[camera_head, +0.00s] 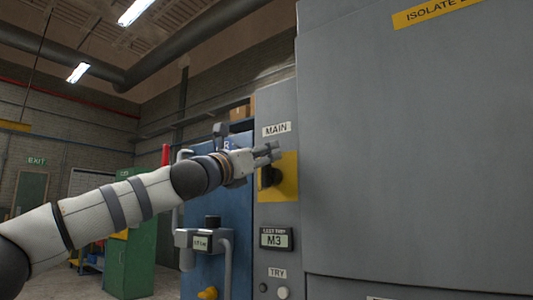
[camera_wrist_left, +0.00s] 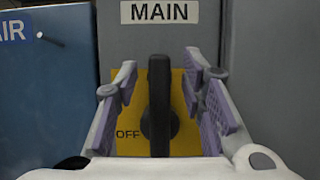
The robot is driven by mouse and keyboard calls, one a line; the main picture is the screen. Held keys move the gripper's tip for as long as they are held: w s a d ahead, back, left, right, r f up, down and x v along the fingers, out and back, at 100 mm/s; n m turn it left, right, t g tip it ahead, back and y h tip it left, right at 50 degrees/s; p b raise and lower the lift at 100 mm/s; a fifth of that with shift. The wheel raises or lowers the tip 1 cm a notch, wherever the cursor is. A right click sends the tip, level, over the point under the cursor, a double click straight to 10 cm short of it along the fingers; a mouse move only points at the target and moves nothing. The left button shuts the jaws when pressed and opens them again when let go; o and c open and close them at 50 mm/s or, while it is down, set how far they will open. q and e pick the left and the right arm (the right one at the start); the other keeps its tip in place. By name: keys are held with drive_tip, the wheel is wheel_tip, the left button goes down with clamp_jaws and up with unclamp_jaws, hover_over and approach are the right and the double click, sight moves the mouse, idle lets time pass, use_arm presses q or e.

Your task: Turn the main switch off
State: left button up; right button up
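The main switch is a black rotary handle (camera_head: 267,177) on a yellow plate (camera_head: 290,176), under a MAIN label (camera_head: 277,129) on the grey cabinet. In the left wrist view the handle (camera_wrist_left: 159,100) stands upright, and the word OFF (camera_wrist_left: 128,134) shows on the plate to its left. My left gripper (camera_head: 272,150) is at the switch, in front of the plate's upper part in the head view. In the left wrist view its fingers (camera_wrist_left: 160,95) are apart, one on each side of the handle, with gaps showing. My right gripper is not in view.
A large grey cabinet face (camera_head: 420,160) fills the right. A blue panel (camera_head: 238,205) with pipes and a gauge box (camera_head: 201,242) stands left of the switch, under my arm.

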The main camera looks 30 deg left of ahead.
use_arm(q)
drive_tip(key=shift+x, duration=0.75)
clamp_jaws()
